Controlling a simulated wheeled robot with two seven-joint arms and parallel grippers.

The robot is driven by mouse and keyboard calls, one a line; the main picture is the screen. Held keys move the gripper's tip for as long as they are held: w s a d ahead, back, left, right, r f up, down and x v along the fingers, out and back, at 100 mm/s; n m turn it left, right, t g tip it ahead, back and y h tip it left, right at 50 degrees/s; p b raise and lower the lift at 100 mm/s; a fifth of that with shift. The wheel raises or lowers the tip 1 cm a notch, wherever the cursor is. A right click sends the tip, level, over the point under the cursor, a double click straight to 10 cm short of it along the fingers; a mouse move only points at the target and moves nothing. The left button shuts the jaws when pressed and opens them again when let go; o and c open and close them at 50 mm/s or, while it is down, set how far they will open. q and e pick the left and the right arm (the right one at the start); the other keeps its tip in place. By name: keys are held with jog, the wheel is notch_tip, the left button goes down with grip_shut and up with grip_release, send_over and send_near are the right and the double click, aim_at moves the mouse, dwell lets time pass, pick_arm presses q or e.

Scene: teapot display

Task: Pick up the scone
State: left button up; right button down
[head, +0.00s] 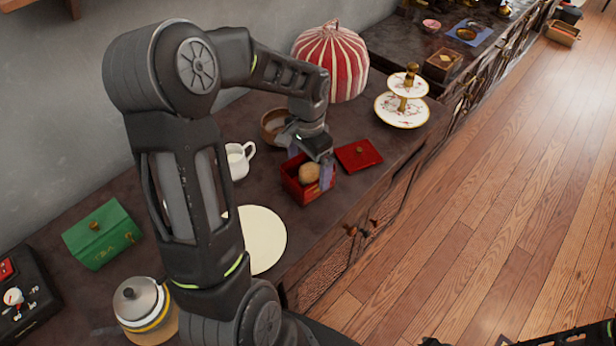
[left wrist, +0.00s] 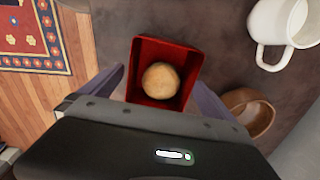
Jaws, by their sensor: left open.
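The scone (head: 309,173) is a round, light brown ball inside a small open red box (head: 299,195) on the dark counter. In the left wrist view the scone (left wrist: 161,81) lies in the red box (left wrist: 180,50), near its middle. My left gripper (head: 312,167) is right over the box, with its fingers pointing down. In the left wrist view its open fingers (left wrist: 160,97) show on either side of the box, and nothing is between them but the box and scone. My right gripper is not clearly seen.
The red lid (head: 358,154) lies right of the box. A brown bowl (head: 273,125) and white mug (head: 239,160) stand close by on the left. A tiered cake stand (head: 402,110) and a striped red cozy (head: 332,62) are farther back. A pale plate (head: 265,238) lies nearer.

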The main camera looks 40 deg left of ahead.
pick_arm(q)
jog(key=shift+f, duration=0.65)
jog(key=shift+c, duration=0.3)
jog(key=shift+r, duration=0.1)
jog(key=c, duration=1.8)
jog(key=shift+o, duration=0.2)
jog(key=shift+r, duration=0.1)
notch_tip(320, 180, up, 10)
